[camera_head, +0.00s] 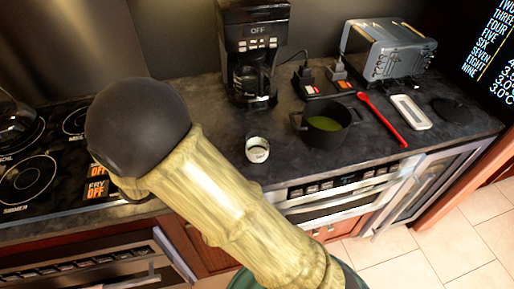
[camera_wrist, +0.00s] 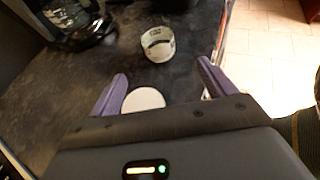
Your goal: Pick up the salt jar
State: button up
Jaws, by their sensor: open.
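A small white jar with dark print (camera_head: 257,150) stands on the dark counter in front of the coffee maker. The same labelled jar appears at the top of the wrist view (camera_wrist: 158,44), beyond my fingertips. A round white top (camera_wrist: 143,100) lies between the purple fingers of my gripper (camera_wrist: 162,82), nearer the palm, partly hidden by the gripper body. I cannot tell which of the two is the salt jar. The head view hides my fingers and this white top behind my arm.
A coffee maker (camera_head: 253,52) stands at the back. A dark pot with green contents (camera_head: 325,125), a red spoon (camera_head: 383,119), a white tray (camera_head: 411,112) and a toaster (camera_head: 389,52) are to the right. A stovetop (camera_head: 38,165) is left. The counter's front edge is close.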

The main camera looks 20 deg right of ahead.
aim_at(250, 152)
jog(key=x, duration=1)
jog(key=shift+d+f, duration=0.1)
jog(key=shift+f, duration=0.05)
jog(key=shift+w+d+f, duration=0.1)
jog(key=shift+d, duration=0.05)
jog(key=shift+p, duration=0.3)
jog(key=x, duration=0.5)
jog(key=shift+w+f+p, duration=0.25)
jog(key=shift+f+p, duration=0.05)
jog(key=shift+p, duration=0.05)
jog(key=shift+c, duration=0.4)
jog(key=c, duration=1)
